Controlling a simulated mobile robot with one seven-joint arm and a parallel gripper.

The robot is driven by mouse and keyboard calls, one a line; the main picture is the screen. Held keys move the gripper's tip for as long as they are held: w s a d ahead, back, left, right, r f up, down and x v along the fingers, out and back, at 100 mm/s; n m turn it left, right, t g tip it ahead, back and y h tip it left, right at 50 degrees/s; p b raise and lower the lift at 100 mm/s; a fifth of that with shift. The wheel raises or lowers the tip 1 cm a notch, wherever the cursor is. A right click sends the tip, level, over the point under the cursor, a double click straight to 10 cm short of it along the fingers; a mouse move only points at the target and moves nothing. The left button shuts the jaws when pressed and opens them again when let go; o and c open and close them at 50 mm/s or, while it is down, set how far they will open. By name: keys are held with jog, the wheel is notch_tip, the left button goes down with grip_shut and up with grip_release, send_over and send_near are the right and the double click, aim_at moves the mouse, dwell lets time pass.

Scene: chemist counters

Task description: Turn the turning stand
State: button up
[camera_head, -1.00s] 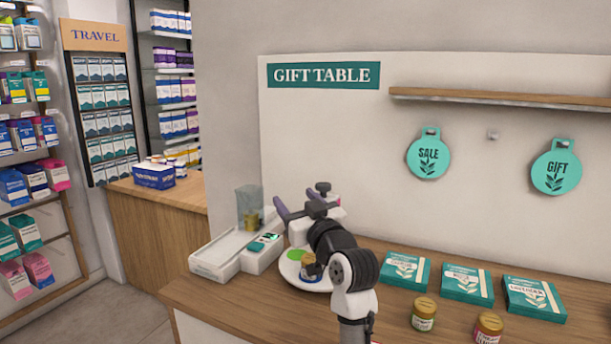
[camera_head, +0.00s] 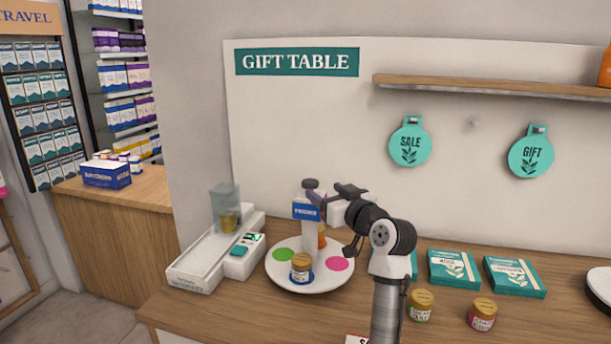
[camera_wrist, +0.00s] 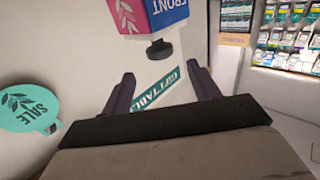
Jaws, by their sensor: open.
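The turning stand is a round white plate (camera_head: 310,284) on the wooden counter. Green and pink dots and a gold-lidded jar (camera_head: 302,268) are on it, and an orange item shows partly behind its post. The post bears a blue FRONT sign (camera_head: 306,212) with a dark knob (camera_head: 311,184) on top. My gripper (camera_head: 328,197) is open beside the sign and knob, on their right in the head view. In the wrist view, the dark knob (camera_wrist: 160,50) and the blue and pink sign block (camera_wrist: 152,14) show beyond my open fingers (camera_wrist: 160,70). I cannot tell whether they touch.
A white device (camera_head: 215,255) with a clear bin (camera_head: 226,208) stands left of the plate. Teal boxes (camera_head: 453,268) and jars (camera_head: 420,305) stand to the right. A shelf (camera_head: 480,88) and hanging SALE (camera_head: 410,142) and GIFT (camera_head: 531,152) tags are on the wall.

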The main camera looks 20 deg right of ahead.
jog(key=w+p, duration=0.1)
jog(key=w, duration=0.2)
jog(key=w+a+p, duration=0.1)
jog(key=w, duration=0.2)
jog(key=w+a+p, duration=0.1)
jog(key=w, duration=0.2)
jog(key=shift+w, duration=0.4)
jog(key=shift+c, duration=0.2)
grip_shut()
